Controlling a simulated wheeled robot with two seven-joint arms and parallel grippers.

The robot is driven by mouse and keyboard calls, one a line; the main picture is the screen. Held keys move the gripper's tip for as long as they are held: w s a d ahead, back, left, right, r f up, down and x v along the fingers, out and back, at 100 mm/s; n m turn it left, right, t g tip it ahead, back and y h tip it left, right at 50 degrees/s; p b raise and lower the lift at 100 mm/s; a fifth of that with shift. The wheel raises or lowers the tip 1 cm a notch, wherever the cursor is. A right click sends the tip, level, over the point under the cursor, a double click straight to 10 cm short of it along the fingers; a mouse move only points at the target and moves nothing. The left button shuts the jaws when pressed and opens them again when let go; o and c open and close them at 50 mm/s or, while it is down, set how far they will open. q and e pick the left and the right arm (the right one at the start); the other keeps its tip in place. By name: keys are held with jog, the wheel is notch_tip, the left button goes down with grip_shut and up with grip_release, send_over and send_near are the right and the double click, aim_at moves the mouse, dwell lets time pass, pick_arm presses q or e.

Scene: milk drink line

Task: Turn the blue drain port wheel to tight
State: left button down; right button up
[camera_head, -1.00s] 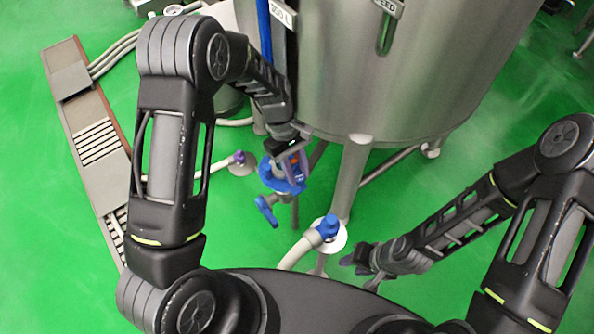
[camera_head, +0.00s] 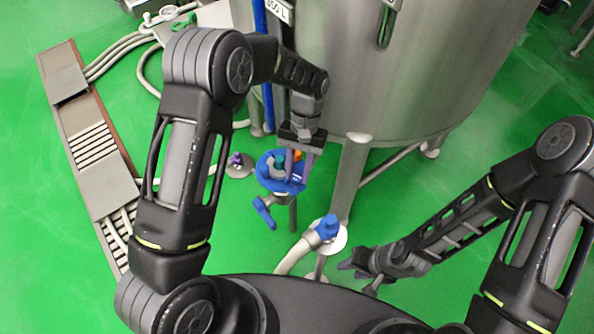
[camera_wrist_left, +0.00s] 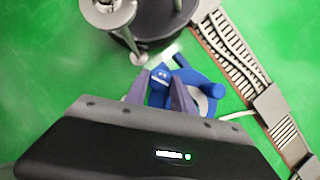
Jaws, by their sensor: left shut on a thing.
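The blue drain port wheel (camera_head: 264,170) sits on a grey valve body below the tank, just left of a tank leg. A blue lever handle (camera_head: 264,212) hangs below it. My left gripper (camera_head: 297,178) reaches down onto the right side of the wheel, shut on its rim. In the left wrist view, the wheel (camera_wrist_left: 206,82) shows beyond the fingers, and a blue part of it is between the fingertips (camera_wrist_left: 159,90). The fingers hide part of the rim. My right gripper (camera_head: 362,268) is at lower right, away from the wheel; its jaw opening is unclear.
The steel tank (camera_head: 400,80) stands behind, with a leg (camera_head: 350,180) close to my left gripper's right. A hose with a blue fitting (camera_head: 326,229) is below right. A purple-capped port (camera_head: 238,162) is left. A floor drain channel (camera_head: 95,150) runs along the left.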

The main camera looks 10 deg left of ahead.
pick_arm(q)
jog(key=shift+d+m+y+b, duration=0.15)
jog(key=shift+m+y, duration=0.3)
jog(key=shift+m, duration=0.65)
jog(key=shift+a+m+y+b, duration=0.15)
jog(key=shift+m+y, duration=0.3)
jog(key=shift+m, duration=0.65)
jog(key=shift+d, duration=0.15)
jog(key=c, duration=1.1)
grip_release()
jog(key=shift+t, duration=0.3)
jog(key=shift+o, duration=0.2)
jog(key=shift+r, duration=0.15)
jog(key=v, duration=0.7)
jog(key=shift+r, duration=0.25)
